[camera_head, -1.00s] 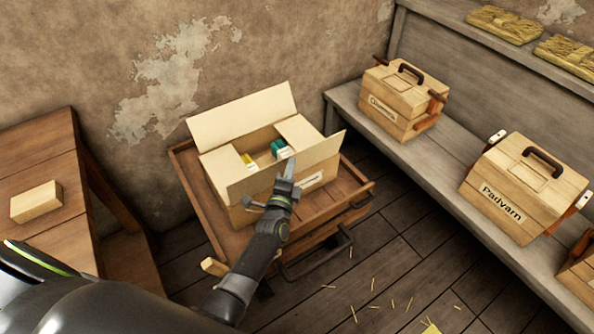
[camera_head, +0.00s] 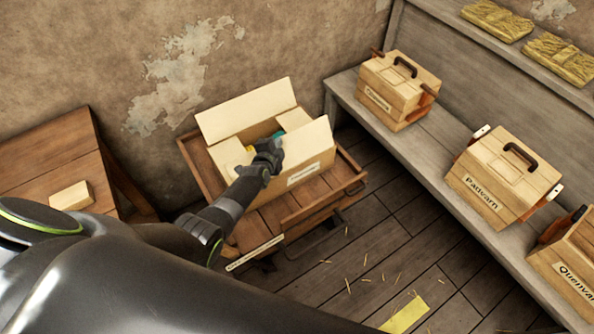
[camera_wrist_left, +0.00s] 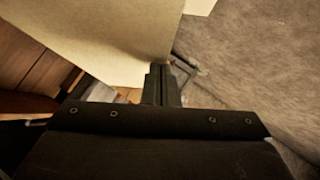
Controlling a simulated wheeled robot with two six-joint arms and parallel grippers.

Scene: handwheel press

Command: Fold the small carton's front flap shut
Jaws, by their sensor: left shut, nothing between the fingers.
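The small open carton (camera_head: 262,186) sits on a wooden cart, its back flap (camera_head: 247,108) standing up. A pale flap panel (camera_head: 309,142) shows at the right of the opening, above the labelled front wall. My left gripper (camera_head: 268,152) is shut and empty, over the front of the carton's opening, and hides part of the flaps there. I cannot tell how far the front flap is folded or whether the gripper touches it. The left wrist view shows the shut fingers (camera_wrist_left: 165,84) beside a large pale cardboard panel (camera_wrist_left: 105,38). My right gripper is not in view.
The cart (camera_head: 188,152) has a raised rim and a front handle. A wooden table with a small block (camera_head: 71,195) stands at left. Labelled wooden boxes (camera_head: 398,90) line the bench at right. The floor holds straw bits and a yellow sheet (camera_head: 404,314).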

